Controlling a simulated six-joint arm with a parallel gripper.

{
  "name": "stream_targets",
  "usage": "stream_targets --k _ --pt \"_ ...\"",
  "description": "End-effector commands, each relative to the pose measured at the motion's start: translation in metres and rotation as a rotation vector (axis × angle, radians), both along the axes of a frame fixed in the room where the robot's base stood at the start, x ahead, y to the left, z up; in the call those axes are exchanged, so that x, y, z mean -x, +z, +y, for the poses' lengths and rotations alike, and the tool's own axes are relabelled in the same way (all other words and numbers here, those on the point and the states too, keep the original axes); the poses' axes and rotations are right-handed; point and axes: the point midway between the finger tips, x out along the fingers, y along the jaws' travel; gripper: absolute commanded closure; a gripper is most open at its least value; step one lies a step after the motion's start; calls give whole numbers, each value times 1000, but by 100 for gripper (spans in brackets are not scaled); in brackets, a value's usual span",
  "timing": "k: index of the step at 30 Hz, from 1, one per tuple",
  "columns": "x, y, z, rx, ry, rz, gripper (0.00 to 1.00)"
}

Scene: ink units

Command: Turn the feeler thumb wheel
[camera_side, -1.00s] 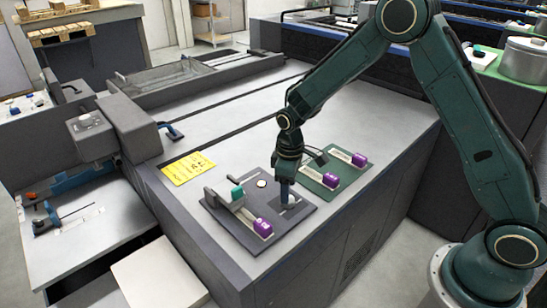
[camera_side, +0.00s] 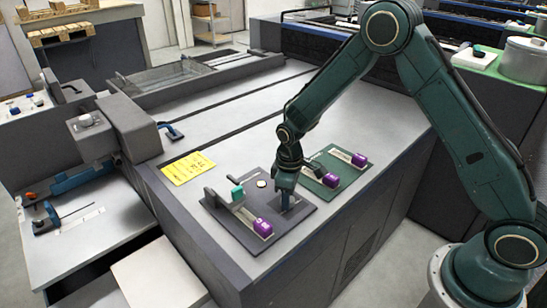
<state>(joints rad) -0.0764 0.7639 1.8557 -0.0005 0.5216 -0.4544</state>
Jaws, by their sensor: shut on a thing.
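My gripper (camera_side: 286,198) points down at the right part of the dark grey plate (camera_side: 246,241). Its jaws are shut low over the plate, around what I take to be the feeler thumb wheel; the jaws hide it, so its shape and angle cannot be seen. The plate also carries a grey bar unit with a teal block (camera_side: 237,194) and a purple block (camera_side: 263,228), both left of my gripper. A small round pale disc (camera_side: 262,183) lies on the plate just left of the jaws.
A green plate (camera_side: 322,179) with a purple block (camera_side: 359,159) sits close behind and right of my gripper. A yellow note (camera_side: 188,167) lies to the left. The machine's front edge is near the plate.

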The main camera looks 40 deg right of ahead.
Motion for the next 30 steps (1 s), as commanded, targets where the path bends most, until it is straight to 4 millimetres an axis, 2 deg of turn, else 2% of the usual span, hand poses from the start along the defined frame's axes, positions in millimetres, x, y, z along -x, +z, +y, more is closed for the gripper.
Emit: stream_targets --k 8,21,30 --pt "0 0 0 0 -73 0 88" --pt "0 0 0 1 -347 0 88" --pt "0 0 0 1 -369 0 88"
